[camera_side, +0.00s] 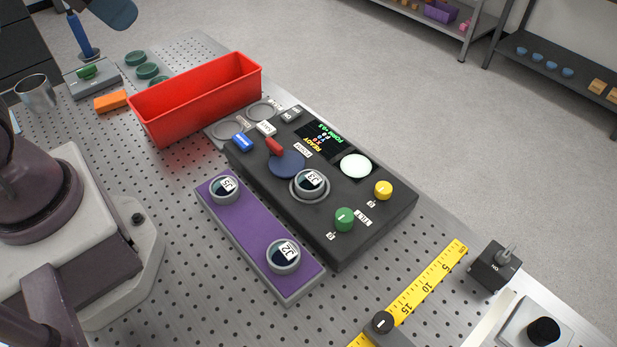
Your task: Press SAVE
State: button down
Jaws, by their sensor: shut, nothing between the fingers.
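A dark instrument console (378,222) lies across the perforated bench. Its small screen (322,140) shows upside-down text that includes READY. Along its far left end are a blue key (242,142), a white key (266,128) and a grey key (291,115). Their lettering is too small to read, so I cannot tell which is SAVE. A red lever (274,146) stands beside a blue disc (287,164). A round part marked J3 (311,182) sits on the console. My gripper is not in view.
A red open bin (197,100) stands behind the console's left end. A purple tray (238,232) holding two round parts runs along its near side. Green (344,219) and yellow (383,189) knobs rise from the console. A yellow ruler (428,284) lies to the right.

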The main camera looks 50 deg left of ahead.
jog(key=w+f+g, duration=0.3)
jog(key=f, duration=0.3)
jog(key=m+t+y, duration=0.1)
jog(key=m+t, duration=0.6)
jog(key=m, duration=0.1)
send_over(267, 128)
notch_tip(267, 128, down, 13)
jog(key=shift+r, duration=0.15)
jog(key=shift+f, duration=4.45)
jog(key=shift+f, duration=0.4)
